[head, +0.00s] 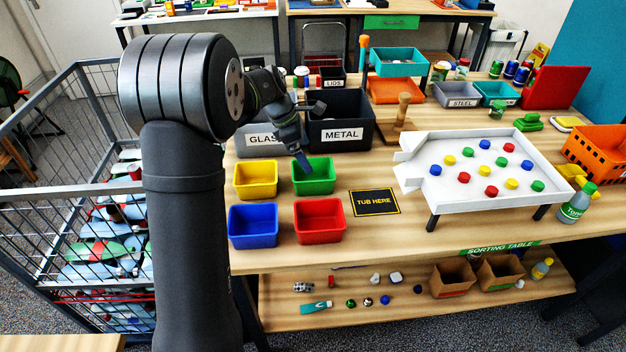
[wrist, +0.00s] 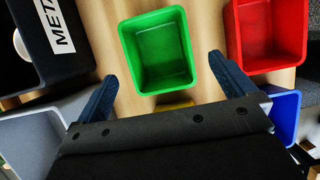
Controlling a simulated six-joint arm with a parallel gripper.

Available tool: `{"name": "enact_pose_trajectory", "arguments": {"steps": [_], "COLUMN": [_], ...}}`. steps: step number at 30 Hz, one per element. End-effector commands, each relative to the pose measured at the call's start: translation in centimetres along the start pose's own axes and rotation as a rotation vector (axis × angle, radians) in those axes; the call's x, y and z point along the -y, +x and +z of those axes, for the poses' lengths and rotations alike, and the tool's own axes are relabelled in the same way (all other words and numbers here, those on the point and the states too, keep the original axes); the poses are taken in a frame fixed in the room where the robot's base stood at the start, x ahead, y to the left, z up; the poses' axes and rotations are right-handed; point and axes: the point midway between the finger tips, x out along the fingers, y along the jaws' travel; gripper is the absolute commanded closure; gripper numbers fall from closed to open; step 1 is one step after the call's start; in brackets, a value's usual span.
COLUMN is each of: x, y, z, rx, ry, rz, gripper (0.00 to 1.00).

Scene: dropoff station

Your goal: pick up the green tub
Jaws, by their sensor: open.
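The green tub (head: 314,187) stands upright and empty on the wooden table, at the right of the back row of small tubs. It also shows in the wrist view (wrist: 160,50), ahead of and between my two fingers. My gripper (head: 304,163) is open above the tub's back left part, its fingers (wrist: 163,83) spread wider than the tub and apart from it. A black mat reading TUB HERE (head: 374,202) lies bare to the right of the tubs.
The yellow tub (head: 255,180) is left of the green one, the red tub (head: 319,221) in front, the blue tub (head: 253,227) front left. The METAL bin (head: 342,121) and grey GLASS bin (head: 262,140) stand behind. A white tray (head: 476,198) with coloured caps is at the right.

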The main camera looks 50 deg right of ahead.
Motion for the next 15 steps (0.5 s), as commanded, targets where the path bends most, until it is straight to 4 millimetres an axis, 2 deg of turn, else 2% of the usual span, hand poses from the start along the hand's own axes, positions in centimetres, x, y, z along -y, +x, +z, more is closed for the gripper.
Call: {"name": "enact_pose_trajectory", "arguments": {"steps": [3, 6, 15], "x": [0.0, 0.0, -0.1], "y": [2.5, 3.8, 5.6], "z": [0.0, 0.0, -0.2], "rx": [0.0, 0.001, 0.001], "ry": [0.0, -0.001, 0.0], "rz": [-0.002, -0.001, 0.0], "gripper": [0.0, 0.0, 0.0]}}
